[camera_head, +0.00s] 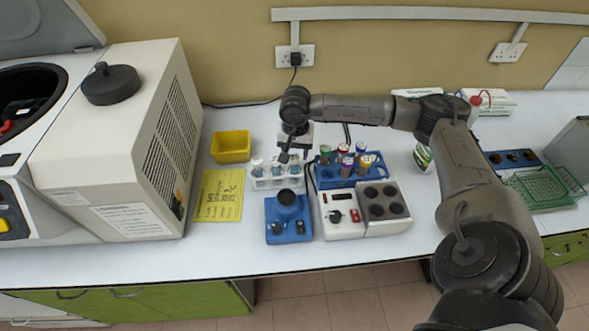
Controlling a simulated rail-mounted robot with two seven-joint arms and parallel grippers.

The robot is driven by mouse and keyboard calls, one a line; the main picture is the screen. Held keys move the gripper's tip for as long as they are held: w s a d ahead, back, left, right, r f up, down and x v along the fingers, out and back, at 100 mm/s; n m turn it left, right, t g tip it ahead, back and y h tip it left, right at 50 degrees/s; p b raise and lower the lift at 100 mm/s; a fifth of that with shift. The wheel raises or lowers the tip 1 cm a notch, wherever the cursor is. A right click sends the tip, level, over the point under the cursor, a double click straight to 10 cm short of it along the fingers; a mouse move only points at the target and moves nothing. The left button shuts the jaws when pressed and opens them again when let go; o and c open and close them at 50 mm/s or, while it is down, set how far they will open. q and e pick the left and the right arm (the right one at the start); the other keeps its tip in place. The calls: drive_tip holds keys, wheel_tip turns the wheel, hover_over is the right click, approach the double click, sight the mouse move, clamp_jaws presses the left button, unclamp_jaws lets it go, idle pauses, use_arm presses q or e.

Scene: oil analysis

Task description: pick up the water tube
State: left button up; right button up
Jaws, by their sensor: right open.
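A white rack (263,184) on the bench holds several tubes (276,170) with pale tops and bluish contents. A blue rack (345,181) to its right holds several tubes with coloured caps (361,148). I cannot tell from their looks which tube is the water tube. My right gripper (285,157) points down over the right part of the white rack, close to the tube tops. It is open, and its fingers are small and partly hide the tubes behind. I cannot tell whether it touches a tube. My left gripper is not in view.
A blue vortex-type device (288,218) and a white heating block (366,212) stand in front of the racks. A yellow box (231,146) and yellow sheet (219,195) lie left, beside a large centrifuge (124,140). A green wire basket (540,188) is far right. The front bench strip is clear.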

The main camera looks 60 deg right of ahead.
sight(295, 158)
drive_tip(key=shift+w+f, duration=0.15)
drive_tip(key=shift+f, duration=2.55)
drive_tip(key=shift+d, duration=0.1)
drive_tip(key=c, duration=0.7)
drive_tip(key=shift+r, duration=5.05)
